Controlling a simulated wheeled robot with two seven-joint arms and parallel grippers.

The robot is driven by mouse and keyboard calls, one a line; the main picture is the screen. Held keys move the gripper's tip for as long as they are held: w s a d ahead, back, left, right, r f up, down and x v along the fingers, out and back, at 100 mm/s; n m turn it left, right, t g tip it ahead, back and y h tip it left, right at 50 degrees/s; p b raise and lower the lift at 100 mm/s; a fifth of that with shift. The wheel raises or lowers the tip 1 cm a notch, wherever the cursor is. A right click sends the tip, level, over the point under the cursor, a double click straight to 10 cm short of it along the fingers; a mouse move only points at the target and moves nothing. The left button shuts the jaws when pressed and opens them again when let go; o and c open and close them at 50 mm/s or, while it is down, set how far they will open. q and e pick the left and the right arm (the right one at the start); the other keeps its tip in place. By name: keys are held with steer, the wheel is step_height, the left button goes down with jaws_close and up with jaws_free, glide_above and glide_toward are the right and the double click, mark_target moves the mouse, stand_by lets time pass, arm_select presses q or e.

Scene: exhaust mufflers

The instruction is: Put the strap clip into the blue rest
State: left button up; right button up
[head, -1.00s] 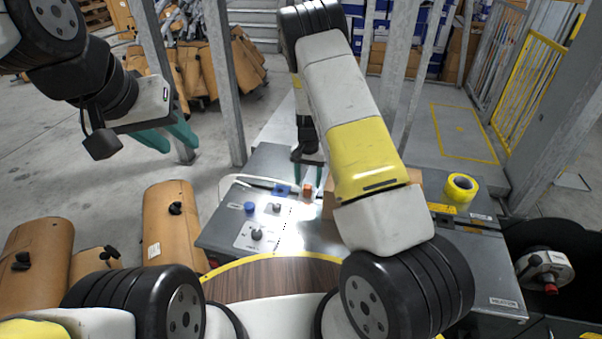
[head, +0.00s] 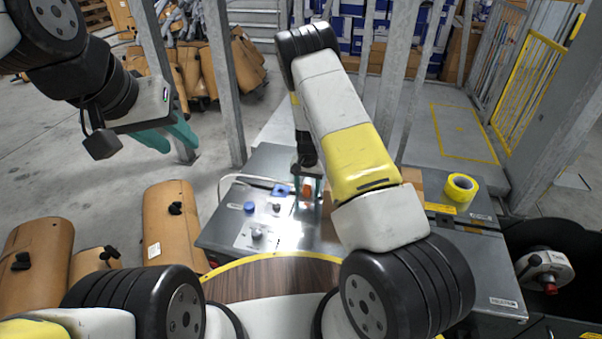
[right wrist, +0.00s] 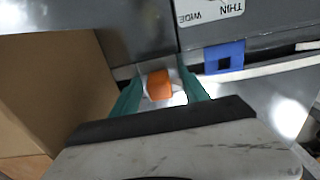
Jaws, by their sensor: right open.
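The orange strap clip (head: 307,189) is on the grey bench top. It also shows in the right wrist view (right wrist: 159,84), between my right gripper's fingertips. My right gripper (head: 308,185) is open, with one teal finger on either side of the clip; I cannot tell whether they touch it. The blue rest (head: 281,190) is a small square block with a dark opening, just left of the clip in the head view; it also shows in the right wrist view (right wrist: 224,57), to the right of the clip. My left gripper (head: 168,138) is open and empty, away from the bench.
A blue knob (head: 250,208) and other controls are on the bench's left part. A pale cable runs past the blue rest. A cardboard box (right wrist: 45,90) stands close beside my right gripper. Yellow tape (head: 460,188) lies on the right. Brown mufflers (head: 170,222) stand at left.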

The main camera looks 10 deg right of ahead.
mark_target(307, 185)
steer(key=shift+c, duration=0.4)
jaws_close()
step_height(307, 185, up, 10)
steer(key=shift+r, duration=0.1)
stand_by(0.4)
